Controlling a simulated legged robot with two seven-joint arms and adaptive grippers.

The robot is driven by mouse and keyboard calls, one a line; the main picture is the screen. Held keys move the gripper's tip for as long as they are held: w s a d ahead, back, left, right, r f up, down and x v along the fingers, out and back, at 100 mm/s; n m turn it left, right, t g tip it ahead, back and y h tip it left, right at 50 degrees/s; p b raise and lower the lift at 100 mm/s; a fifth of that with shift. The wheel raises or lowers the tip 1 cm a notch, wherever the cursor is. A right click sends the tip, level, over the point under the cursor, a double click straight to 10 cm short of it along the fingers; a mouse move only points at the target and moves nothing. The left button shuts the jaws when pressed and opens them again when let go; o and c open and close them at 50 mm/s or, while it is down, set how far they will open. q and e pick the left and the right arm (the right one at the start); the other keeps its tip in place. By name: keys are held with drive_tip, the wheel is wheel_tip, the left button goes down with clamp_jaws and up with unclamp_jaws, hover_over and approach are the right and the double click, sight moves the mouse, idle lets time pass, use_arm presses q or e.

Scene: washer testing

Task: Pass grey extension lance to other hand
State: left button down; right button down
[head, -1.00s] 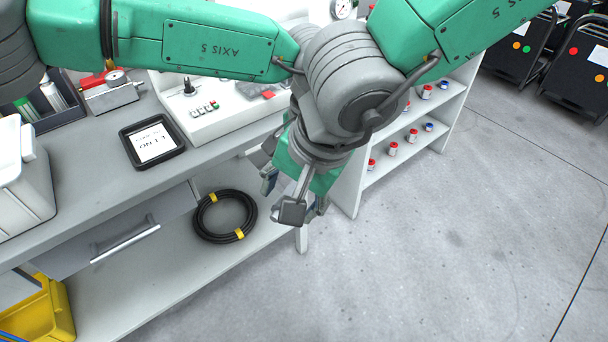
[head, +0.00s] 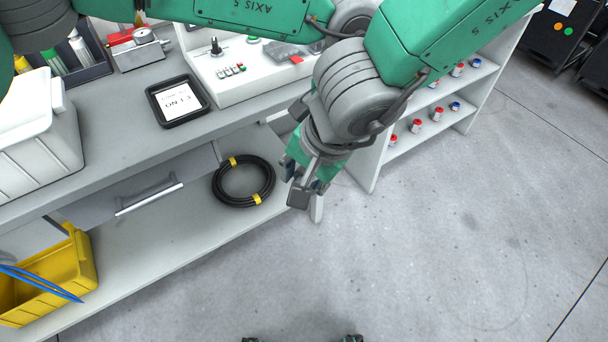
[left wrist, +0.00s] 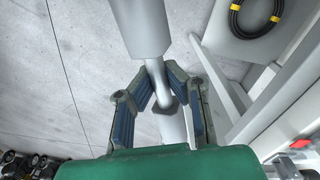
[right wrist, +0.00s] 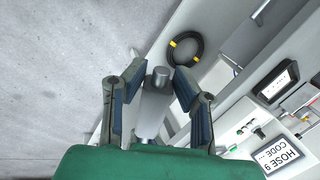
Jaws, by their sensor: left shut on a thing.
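In the left wrist view my left gripper (left wrist: 156,82) is shut on a grey piece of the grey extension lance (left wrist: 172,122). The left gripper is largely hidden there.
A white shelf (head: 415,135) stands behind the arms. The floor at right is clear.

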use_arm(q)
drive_tip(key=c, duration=1.6)
unclamp_jaws()
drive_tip(key=shift+w+a, duration=0.15)
drive_tip(key=shift+a, duration=0.05)
drive_tip(key=shift+d, duration=0.25)
wheel_tip(320, 180, up, 12)
drive_tip(key=f, duration=0.1)
drive_tip(key=w+a+f+n+t+y, duration=0.2)
drive_tip(key=w+a+f+n+t, duration=0.15)
drive_tip(key=a+f, duration=0.65)
drive_tip(key=w+a+f+n+t+y, duration=0.2)
drive_tip(key=a+f+n, duration=0.4)
drive_tip(key=f, duration=0.5)
drive_tip(key=s+a+f+m+h, duration=0.2)
drive_tip(key=s+a+f, duration=0.4)
drive_tip(key=s, duration=0.2)
drive_tip(key=s+a+f+m+h, duration=0.2)
drive_tip(key=s+a+f+m, duration=0.1)
drive_tip(key=s+a+f, duration=0.4)
drive_tip(key=s+a+n+g, duration=0.1)
drive_tip(key=s+a+g, duration=0.1)
drive_tip(key=s, duration=0.6)
drive_tip(key=s+a+n+g, duration=0.1)
drive_tip(key=s+a+g, duration=0.2)
drive_tip(key=s, duration=0.6)
drive_tip(key=shift+s+a+r, duration=0.15)
drive_tip(key=shift+a, duration=0.25)
